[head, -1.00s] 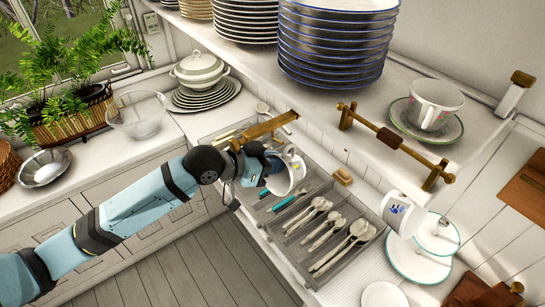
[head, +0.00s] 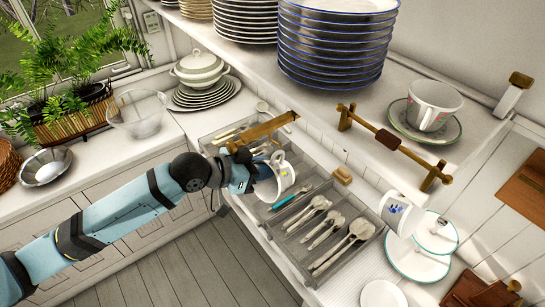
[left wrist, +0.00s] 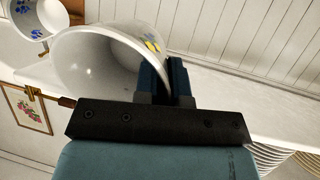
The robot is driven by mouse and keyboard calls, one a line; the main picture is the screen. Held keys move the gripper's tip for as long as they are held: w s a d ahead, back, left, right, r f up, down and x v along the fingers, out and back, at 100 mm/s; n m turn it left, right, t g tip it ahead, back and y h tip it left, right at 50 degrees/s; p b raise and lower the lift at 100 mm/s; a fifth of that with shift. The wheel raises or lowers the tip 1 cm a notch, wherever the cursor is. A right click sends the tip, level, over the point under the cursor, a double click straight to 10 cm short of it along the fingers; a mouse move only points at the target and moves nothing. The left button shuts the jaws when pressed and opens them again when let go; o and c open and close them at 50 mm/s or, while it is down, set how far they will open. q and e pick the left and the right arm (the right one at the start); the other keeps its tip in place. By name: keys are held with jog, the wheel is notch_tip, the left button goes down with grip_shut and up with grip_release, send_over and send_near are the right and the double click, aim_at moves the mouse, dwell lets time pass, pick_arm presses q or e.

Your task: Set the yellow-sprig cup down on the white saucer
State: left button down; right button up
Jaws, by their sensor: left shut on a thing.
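My left gripper (head: 252,172) is shut on the wall of a white cup (head: 284,182) and holds it tilted above the cutlery drawer. In the left wrist view, the cup (left wrist: 95,70) shows a yellow sprig near its rim, beside the fingers (left wrist: 165,78). Part of the cup is hidden behind the gripper. A plain white round dish (head: 383,295), which looks like the white saucer, lies at the bottom edge, partly cut off. It is well to the right of the cup and nearer the bottom of the picture. My right gripper is not in view.
A cutlery tray (head: 372,238) lies below the held cup. A blue-flowered cup (head: 396,212) is near teal-rimmed plates (head: 418,268). A wooden rail (head: 390,138) fronts the shelf, where another cup (head: 434,100) stands on a green-rimmed saucer (head: 455,132). Tall plate stacks (head: 330,50) stand above.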

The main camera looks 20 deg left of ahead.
pick_arm(q)
jog(key=shift+s+a, duration=0.85)
jog(key=shift+s, duration=0.25)
jog(key=shift+s+a, duration=0.1)
jog(key=shift+s+a, duration=0.6)
jog(key=shift+s, duration=0.2)
jog(key=shift+s+a, duration=0.6)
jog(key=shift+s, duration=0.2)
